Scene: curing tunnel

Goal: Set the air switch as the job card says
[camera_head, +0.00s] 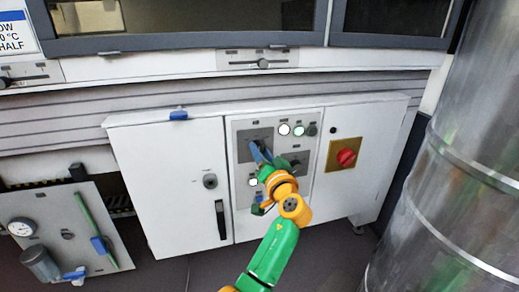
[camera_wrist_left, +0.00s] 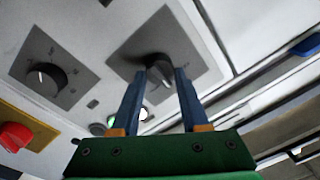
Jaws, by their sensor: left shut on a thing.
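The job card (camera_head: 15,32) is cut off at the upper left of the head view; only "OW", "0 °C" and "HALF" can be read. The control panel on the white cabinet has a rotary switch on a dark grey plate (camera_head: 247,136), at its upper left. I cannot read a label that names it the air switch. My left gripper (camera_head: 260,151) is at this switch, its blue fingers shut on the dark knob (camera_wrist_left: 158,64). The fingers and arm hide part of the knob, and I cannot tell its setting. My right gripper is not in view.
A second rotary switch (camera_wrist_left: 44,76) with a white mark sits beside the held one. A red knob on a yellow plate (camera_head: 345,154) is to the right. A large metal cylinder (camera_head: 455,190) stands at the right. A gauge board (camera_head: 60,232) leans at the left.

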